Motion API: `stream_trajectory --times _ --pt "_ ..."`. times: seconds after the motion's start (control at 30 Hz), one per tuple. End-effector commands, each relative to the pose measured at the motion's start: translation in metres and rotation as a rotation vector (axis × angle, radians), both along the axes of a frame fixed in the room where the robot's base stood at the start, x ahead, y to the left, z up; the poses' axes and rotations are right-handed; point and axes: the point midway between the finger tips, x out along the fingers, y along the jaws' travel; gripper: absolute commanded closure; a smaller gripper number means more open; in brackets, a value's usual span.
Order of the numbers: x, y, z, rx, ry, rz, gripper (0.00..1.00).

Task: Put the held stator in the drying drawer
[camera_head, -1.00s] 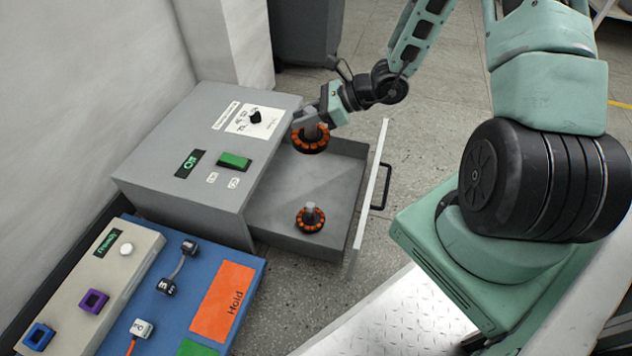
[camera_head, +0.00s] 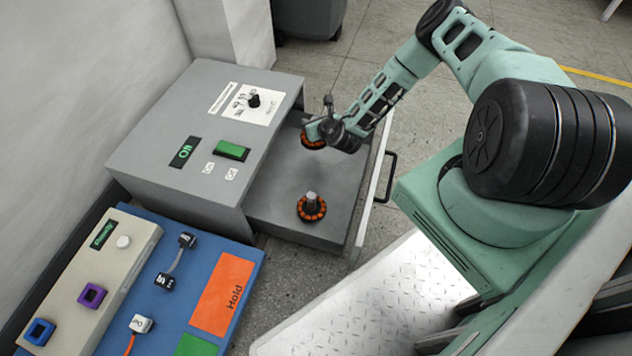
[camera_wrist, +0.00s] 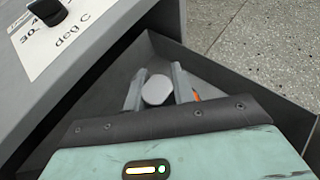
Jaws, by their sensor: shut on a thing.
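The open drying drawer (camera_head: 262,213) extends to the right from the grey box. One stator (camera_head: 311,208), an orange-and-black ring with a grey shaft, stands upright in its near part. My gripper (camera_head: 314,128) is at the drawer's far end, pointing down. It is shut on another stator (camera_head: 311,143), whose orange ring shows partly below the gripper. In the wrist view the fingers (camera_wrist: 157,87) clasp the stator's pale shaft (camera_wrist: 157,91), and a sliver of orange shows beside the right finger. I cannot tell whether the held stator touches the drawer floor.
The grey dryer box (camera_head: 190,120) has a dial, a lit display and a green button. The drawer's white front and black handle (camera_head: 387,178) are at right. A blue board (camera_head: 200,258) with an orange "Hold" patch lies nearer. The drawer's middle is clear.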

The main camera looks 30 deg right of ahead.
Motion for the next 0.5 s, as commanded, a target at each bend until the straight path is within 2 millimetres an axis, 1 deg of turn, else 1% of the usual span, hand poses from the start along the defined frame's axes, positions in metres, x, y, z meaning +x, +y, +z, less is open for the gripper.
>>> stream_trajectory --times 0.17,0.27,0.4,0.5 --pt "-0.002 -0.002 -0.016 -0.001 -0.004 -0.025 1.00" --pt "-0.002 -0.002 -0.031 -0.003 -0.004 -0.023 1.00" --pt "-0.002 -0.001 -0.056 -0.002 -0.004 -0.022 1.00" --pt "-0.002 -0.002 -0.069 -0.001 -0.004 -0.022 1.00"
